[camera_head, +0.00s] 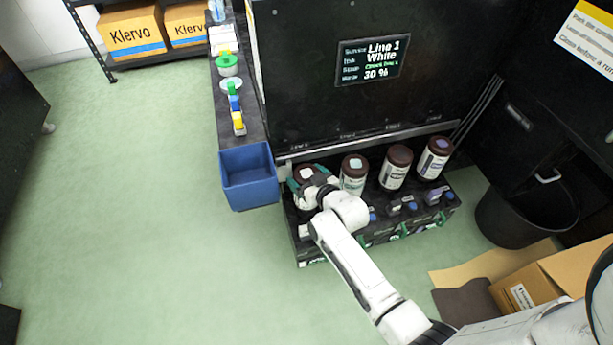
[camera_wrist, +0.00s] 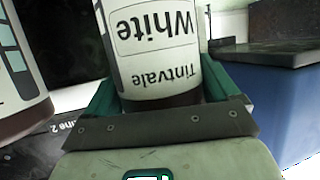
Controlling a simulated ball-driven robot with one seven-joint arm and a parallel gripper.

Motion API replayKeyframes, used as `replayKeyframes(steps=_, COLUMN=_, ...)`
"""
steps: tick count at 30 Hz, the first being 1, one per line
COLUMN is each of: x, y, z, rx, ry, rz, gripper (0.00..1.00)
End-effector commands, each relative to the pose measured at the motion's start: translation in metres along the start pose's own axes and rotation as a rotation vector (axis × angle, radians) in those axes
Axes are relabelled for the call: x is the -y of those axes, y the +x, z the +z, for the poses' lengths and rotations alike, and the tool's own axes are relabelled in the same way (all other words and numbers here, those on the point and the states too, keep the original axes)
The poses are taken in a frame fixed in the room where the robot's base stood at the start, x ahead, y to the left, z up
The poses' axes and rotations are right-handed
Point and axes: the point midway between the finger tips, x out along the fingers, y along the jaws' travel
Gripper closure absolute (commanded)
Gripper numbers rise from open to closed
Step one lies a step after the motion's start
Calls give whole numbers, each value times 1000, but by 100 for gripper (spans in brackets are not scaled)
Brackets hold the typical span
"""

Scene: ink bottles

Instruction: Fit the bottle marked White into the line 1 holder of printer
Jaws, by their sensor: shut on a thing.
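The bottle marked White (camera_wrist: 152,45) shows upside down in the wrist view, with a white label reading White and Tintvale. My gripper (camera_wrist: 160,88) is shut around it, with a green finger on each side. In the head view the dark-capped bottle (camera_head: 305,172) is at the left end of the printer's (camera_head: 325,50) bottle row, in my gripper (camera_head: 307,187). The line 1 holder is hidden under the bottle and gripper, so I cannot tell whether the bottle is seated or above it. The printer's screen (camera_head: 372,60) reads Line 1, White, 30 %.
A blue bin (camera_head: 248,177) is close on the left. A black waste bin (camera_head: 528,215) and cardboard (camera_head: 550,280) are at the right. Green floor is clear at left.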

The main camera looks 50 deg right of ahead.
Motion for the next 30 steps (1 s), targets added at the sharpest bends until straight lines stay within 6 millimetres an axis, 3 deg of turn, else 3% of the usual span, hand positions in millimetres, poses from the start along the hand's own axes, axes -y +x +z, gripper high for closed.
replayKeyframes(steps=12, x=0, y=2, z=3, rx=-4, ry=-1, rz=0, gripper=87)
replayKeyframes(steps=13, x=0, y=2, z=3, rx=-4, ry=-1, rz=1, gripper=9)
replayKeyframes(steps=15, x=0, y=2, z=3, rx=-4, ry=-1, rz=0, gripper=2)
replayKeyframes(steps=24, x=0, y=0, z=5, rx=2, ry=1, rz=0, gripper=0)
replayKeyframes(steps=30, x=1, y=-26, z=3, rx=2, ry=1, rz=-2, gripper=0)
